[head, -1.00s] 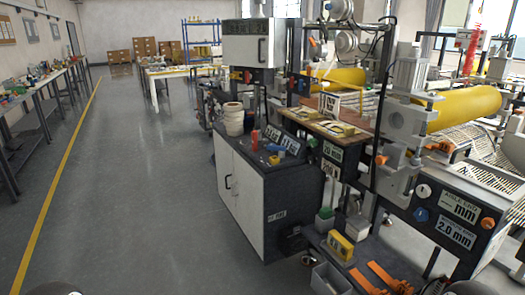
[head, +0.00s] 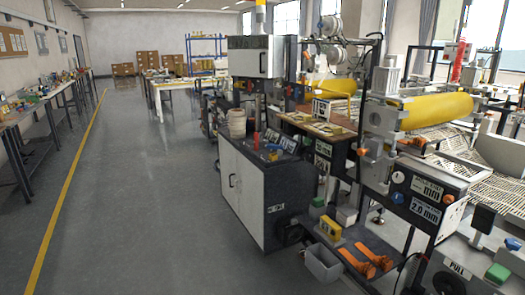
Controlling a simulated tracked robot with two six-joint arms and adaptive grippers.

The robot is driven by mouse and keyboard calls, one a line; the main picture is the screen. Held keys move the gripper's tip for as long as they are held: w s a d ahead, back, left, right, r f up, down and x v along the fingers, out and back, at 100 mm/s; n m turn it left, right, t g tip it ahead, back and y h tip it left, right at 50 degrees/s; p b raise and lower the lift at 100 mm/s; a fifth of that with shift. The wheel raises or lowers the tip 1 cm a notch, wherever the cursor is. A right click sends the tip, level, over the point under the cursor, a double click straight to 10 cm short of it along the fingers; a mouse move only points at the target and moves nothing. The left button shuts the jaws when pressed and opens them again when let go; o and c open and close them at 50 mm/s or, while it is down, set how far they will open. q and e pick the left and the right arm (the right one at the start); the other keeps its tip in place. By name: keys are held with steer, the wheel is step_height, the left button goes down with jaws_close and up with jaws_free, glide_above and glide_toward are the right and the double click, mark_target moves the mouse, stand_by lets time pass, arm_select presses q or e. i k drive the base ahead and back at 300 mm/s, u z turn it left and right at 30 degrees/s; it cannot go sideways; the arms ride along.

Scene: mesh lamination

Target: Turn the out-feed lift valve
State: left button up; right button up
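The laminating machine with its yellow roller (head: 438,110) stands at right. On its dark front panel (head: 425,203) are a white knob (head: 398,177), a blue knob (head: 397,198) and an orange knob (head: 449,198), beside signs marked mm. A small orange fitting (head: 362,152) is on the grey roller bracket (head: 378,162) above. I cannot tell which of these, if any, is the out-feed lift valve. Neither of my grippers is in view.
A cabinet (head: 240,192) with controls on top stands mid-view. A grey bin (head: 323,264) and orange pedals (head: 368,263) are low in front of the machine. A panel with a PULL sign (head: 457,268) is at lower right. The aisle floor (head: 150,215) is clear.

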mark_target(280, 149)
steer(key=i, duration=1.45)
steer(key=u, duration=0.85)
steer(key=i, duration=1.25)
steer(key=z, duration=0.55)
steer(key=i, duration=0.7)
steer(key=z, duration=0.55)
steer(key=k, duration=0.9)
steer(key=z, duration=0.1)
